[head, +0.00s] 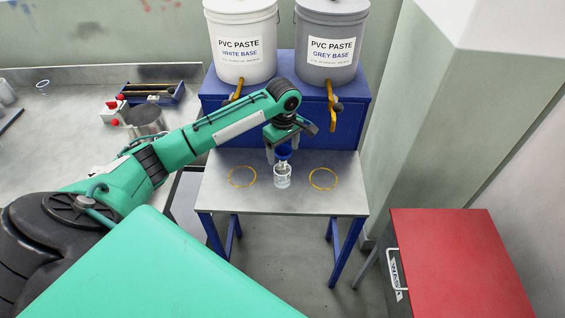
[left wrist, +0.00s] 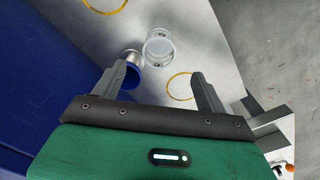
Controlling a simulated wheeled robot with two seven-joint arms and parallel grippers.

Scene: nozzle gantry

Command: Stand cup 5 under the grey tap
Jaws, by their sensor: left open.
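Clear cup 5 (head: 282,178) stands upright on the table between two yellow rings; its number is not readable. It also shows in the left wrist view (left wrist: 158,48), beyond my fingertips. The grey tap (head: 332,95) is the yellow tap on the grey bucket (head: 328,45), above and behind the right ring (head: 323,179). My left gripper (head: 284,154) is open and empty above the cup, apart from it. My right gripper is not in view.
The white bucket (head: 240,45) has its own tap (head: 237,90) above the left ring (head: 242,177). Both buckets stand on a blue cabinet (head: 350,115) behind the table. A red box (head: 455,260) stands right, a cluttered bench (head: 60,140) left. The table (head: 325,203) is otherwise clear.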

